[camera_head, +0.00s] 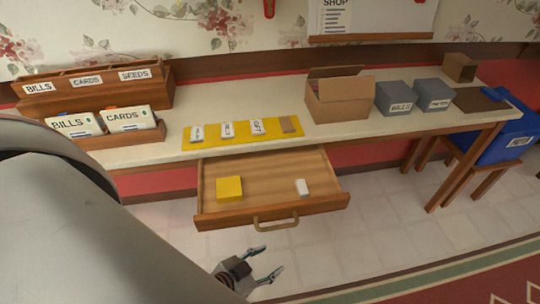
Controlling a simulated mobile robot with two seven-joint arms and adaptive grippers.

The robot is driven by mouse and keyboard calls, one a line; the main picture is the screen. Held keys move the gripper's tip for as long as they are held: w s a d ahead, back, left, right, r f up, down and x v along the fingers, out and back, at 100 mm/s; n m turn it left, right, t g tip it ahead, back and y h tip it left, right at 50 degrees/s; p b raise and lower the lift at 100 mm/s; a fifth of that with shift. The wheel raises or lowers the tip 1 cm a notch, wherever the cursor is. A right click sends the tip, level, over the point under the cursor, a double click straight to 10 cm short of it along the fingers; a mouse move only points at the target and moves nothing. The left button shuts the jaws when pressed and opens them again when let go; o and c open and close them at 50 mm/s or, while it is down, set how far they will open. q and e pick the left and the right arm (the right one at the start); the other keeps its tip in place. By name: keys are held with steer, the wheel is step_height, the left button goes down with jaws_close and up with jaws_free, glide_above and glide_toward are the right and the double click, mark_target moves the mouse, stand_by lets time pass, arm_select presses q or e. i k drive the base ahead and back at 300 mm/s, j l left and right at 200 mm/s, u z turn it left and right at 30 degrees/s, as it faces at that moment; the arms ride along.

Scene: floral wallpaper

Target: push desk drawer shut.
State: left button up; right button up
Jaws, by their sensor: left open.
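The desk drawer (265,172) is pulled out below the desk top. It has a wooden front panel with a brown handle (275,222). Inside lie a yellow square block (229,188) at the left and a small white object (302,187) at the right. My left gripper (262,264) is open and empty, in front of and below the drawer front, a little left of the handle and apart from it. My left arm covers the lower left of the view. My right gripper is not in view.
The desk (215,107) holds a letter rack (93,88), a yellow mat (244,131) with small labelled items, an open cardboard box (338,97) and two grey boxes (410,96). A blue bin (505,135) stands at the right. The floor before the desk looks clear.

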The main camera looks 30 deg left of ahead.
mark_target(268, 177)
steer(key=u, duration=0.85)
